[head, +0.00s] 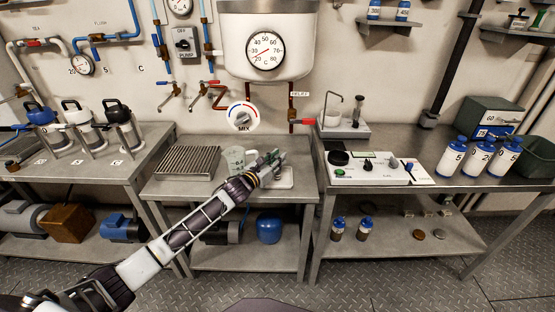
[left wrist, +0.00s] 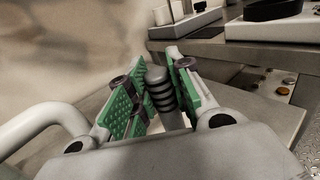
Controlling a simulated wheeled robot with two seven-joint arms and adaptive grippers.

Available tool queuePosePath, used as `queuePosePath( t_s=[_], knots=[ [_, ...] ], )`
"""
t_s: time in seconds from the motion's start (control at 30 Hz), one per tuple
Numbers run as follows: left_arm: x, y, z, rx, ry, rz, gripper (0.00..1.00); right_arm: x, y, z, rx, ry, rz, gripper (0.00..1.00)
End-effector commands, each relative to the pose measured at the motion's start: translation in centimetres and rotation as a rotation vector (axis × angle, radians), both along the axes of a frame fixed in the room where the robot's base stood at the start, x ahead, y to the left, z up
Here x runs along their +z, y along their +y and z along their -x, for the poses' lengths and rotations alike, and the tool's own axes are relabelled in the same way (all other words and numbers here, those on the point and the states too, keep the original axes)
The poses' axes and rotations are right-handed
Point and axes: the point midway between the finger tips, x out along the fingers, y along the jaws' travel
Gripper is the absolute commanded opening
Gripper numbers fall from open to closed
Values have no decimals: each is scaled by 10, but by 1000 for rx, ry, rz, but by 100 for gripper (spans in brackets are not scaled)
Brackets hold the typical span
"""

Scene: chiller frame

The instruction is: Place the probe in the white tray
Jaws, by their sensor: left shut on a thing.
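My left gripper (head: 270,162) reaches over the middle bench. In the left wrist view its green-padded fingers (left wrist: 158,76) are shut around the probe (left wrist: 159,91), which has a dark ribbed grip and a paler lower part. The probe's lower end is hidden behind the gripper body. In the head view the probe is too small to separate clearly from the fingers. The white tray (head: 285,184) lies flat on the middle bench's right side, just below and right of the gripper in the picture, partly covered by it. My right gripper is not in view.
A pale jug (head: 235,159) stands just left of the gripper, beside a ribbed drain rack (head: 188,161). The mix dial (head: 242,116) and tank (head: 265,45) are behind. A control box (head: 366,168) stands on the right bench (head: 440,194). The middle bench's front strip is clear.

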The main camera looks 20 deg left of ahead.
Motion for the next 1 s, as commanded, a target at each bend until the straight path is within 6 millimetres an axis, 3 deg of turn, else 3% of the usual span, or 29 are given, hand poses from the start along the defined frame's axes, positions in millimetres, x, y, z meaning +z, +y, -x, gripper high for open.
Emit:
queuePosePath(
  t_s=[0.2,0.73,1.0],
  knots=[
    [0,0,0,0,0,0,43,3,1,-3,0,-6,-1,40],
    [3,0,1,0,1,1,43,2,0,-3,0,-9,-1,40],
    [2,6,17,0,1,1,43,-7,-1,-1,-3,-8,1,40]
  ],
)
